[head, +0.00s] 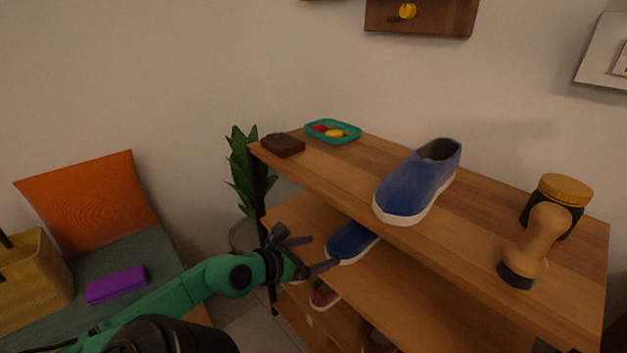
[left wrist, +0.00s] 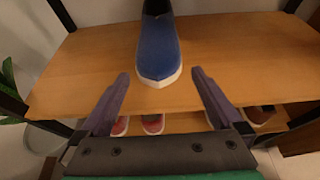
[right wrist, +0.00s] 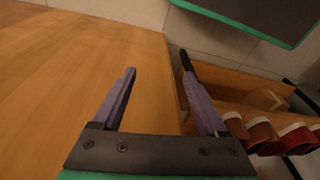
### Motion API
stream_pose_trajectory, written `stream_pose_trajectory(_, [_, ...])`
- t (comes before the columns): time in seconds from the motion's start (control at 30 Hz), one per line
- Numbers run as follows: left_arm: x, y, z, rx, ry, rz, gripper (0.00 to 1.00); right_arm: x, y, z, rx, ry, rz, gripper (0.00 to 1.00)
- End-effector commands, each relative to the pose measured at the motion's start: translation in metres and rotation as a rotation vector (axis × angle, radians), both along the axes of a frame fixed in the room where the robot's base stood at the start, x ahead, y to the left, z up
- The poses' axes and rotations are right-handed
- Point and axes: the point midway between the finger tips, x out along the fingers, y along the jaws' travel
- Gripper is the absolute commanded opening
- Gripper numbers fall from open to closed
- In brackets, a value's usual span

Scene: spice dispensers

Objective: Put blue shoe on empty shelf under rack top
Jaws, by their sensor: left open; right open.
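One blue shoe (head: 418,183) with a white sole stands on the wooden rack top (head: 330,168). A second blue shoe (head: 350,243) is on the shelf under the top, partly hidden by the top board. My left gripper (head: 324,251) is open at that shelf's front left. In the left wrist view a blue shoe (left wrist: 158,48) has its toe toward my open left gripper (left wrist: 160,74), centred between the fingertips; I see no contact. My right gripper (right wrist: 158,73) is open and empty beside a wooden board (right wrist: 70,80).
A dark brown block (head: 282,145), a teal tray (head: 333,131), a black jar with an orange lid (head: 555,202) and a wooden-handled tool (head: 533,243) are on the top. Red shoes (head: 323,295) are lower. The under-top shelf (head: 400,275) has bare room to the right.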

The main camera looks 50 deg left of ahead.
Motion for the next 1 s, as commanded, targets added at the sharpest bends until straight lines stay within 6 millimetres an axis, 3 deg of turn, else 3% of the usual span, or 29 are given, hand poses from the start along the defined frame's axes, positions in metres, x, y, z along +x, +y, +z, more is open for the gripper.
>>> stream_pose_trajectory(0.07, [-0.006,0.0,0.0,-0.009,-0.009,0.007,1.0,-0.001,0.0,0.003,0.002,-0.001,0.001,0.76])
stream_pose_trajectory(0.17, [0.001,-0.002,0.02,-0.165,-0.125,0.085,1.0,-0.002,0.0,0.005,0.002,0.0,0.002,0.76])
stream_pose_trajectory(0.23, [0.008,0.007,0.045,-0.434,-0.296,0.236,1.0,-0.002,0.0,0.005,0.002,0.0,0.002,0.76])
stream_pose_trajectory(0.3, [0.005,0.033,0.053,-0.822,-0.481,0.491,1.0,-0.002,0.0,0.005,0.002,0.0,0.002,0.76])
stream_pose_trajectory(0.37, [-0.007,0.056,0.028,-1.179,-0.583,0.773,1.0,-0.002,0.0,0.005,0.002,0.0,0.002,0.76])
stream_pose_trajectory(0.43, [-0.025,0.055,-0.032,-1.535,-0.593,1.135,1.0,-0.002,0.0,0.005,0.002,0.0,0.002,0.76])
stream_pose_trajectory(0.47, [-0.033,0.043,-0.063,-1.668,-0.556,1.304,1.0,-0.002,0.0,0.005,0.002,0.0,0.002,0.76])
stream_pose_trajectory(0.5, [-0.043,0.015,-0.102,-1.806,-0.473,1.529,1.0,-0.002,0.0,0.005,0.002,0.0,0.001,0.76])
stream_pose_trajectory(0.57, [-0.058,-0.039,-0.146,-1.922,-0.299,1.818,1.0,-0.002,0.0,0.005,0.002,0.0,0.001,0.76])
stream_pose_trajectory(0.6, [-0.068,-0.074,-0.164,-1.949,-0.173,1.976,1.0,-0.002,0.0,0.005,0.002,0.0,0.001,0.76])
stream_pose_trajectory(0.7, [-0.09,-0.144,-0.184,-1.925,0.098,2.233,1.0,-0.002,0.0,0.005,0.002,0.001,0.001,0.76])
stream_pose_trajectory(0.8, [-0.102,-0.174,-0.187,-1.877,0.229,2.335,1.0,-0.002,0.0,0.005,0.002,0.001,0.001,0.76])
stream_pose_trajectory(1.0, [-0.104,-0.177,-0.188,-1.866,0.245,2.349,1.0,-0.002,0.0,0.005,0.002,0.001,0.001,0.76])
